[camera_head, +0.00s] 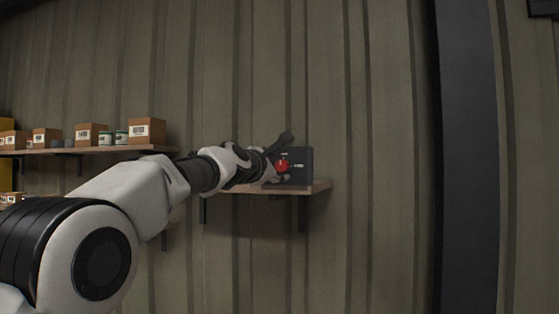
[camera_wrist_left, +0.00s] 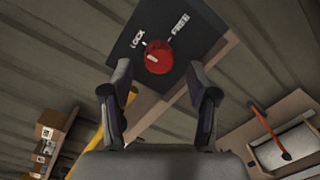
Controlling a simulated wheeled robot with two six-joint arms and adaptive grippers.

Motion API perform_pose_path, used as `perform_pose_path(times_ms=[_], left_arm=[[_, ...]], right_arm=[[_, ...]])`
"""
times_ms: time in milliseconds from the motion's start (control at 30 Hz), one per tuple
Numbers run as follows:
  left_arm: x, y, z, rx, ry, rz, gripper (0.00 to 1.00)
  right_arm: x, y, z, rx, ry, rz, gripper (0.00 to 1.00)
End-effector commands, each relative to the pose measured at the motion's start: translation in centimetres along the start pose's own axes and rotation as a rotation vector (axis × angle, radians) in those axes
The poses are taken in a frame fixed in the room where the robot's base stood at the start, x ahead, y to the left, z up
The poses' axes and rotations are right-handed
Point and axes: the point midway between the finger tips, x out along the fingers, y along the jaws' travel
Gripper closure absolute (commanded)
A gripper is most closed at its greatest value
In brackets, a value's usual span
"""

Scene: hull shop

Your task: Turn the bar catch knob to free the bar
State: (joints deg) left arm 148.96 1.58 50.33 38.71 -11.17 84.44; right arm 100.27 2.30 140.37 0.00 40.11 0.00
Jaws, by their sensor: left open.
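The red bar catch knob (camera_head: 282,166) sits on the front of a dark panel (camera_head: 299,160) on a small wall shelf. In the left wrist view the knob (camera_wrist_left: 158,58) has a pale pointer mark, and the panel (camera_wrist_left: 128,50) carries the words LOCK and FREE above the knob. My left gripper (camera_wrist_left: 160,85) is open, its two fingers spread on either side just short of the knob, with nothing between them. In the head view my left gripper (camera_head: 277,158) partly covers the panel's left side. The bar cannot be made out clearly. My right gripper is not in view.
A wooden shelf (camera_head: 313,187) on brackets carries the panel. A longer shelf (camera_head: 100,150) at the left holds boxes and cans. In the left wrist view a yellow post (camera_wrist_left: 88,140) and a tray with an orange-handled tool (camera_wrist_left: 268,128) show. The wall at right is bare.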

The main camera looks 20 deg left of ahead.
Motion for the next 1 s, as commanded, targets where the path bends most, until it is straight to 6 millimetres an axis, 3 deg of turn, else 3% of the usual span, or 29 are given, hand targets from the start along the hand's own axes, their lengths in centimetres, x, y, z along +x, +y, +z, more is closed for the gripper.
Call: perform_pose_path(times_ms=[33,100,433,600,1000], left_arm=[[1.0,0.6,0.4,0.001,0.001,-0.001,0.41],[2.0,0.5,0.3,0.002,0.001,0.000,0.41],[2.9,-0.1,-0.1,0.003,0.002,0.000,0.41],[2.9,-0.1,-0.1,0.003,0.002,0.000,1.00],[2.9,0.0,-0.1,0.032,0.003,-0.002,1.00]], right_arm=[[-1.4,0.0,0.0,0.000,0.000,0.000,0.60],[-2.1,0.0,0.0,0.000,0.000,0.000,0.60],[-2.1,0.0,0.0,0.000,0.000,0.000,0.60],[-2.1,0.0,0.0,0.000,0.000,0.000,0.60],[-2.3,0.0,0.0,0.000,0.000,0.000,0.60]])
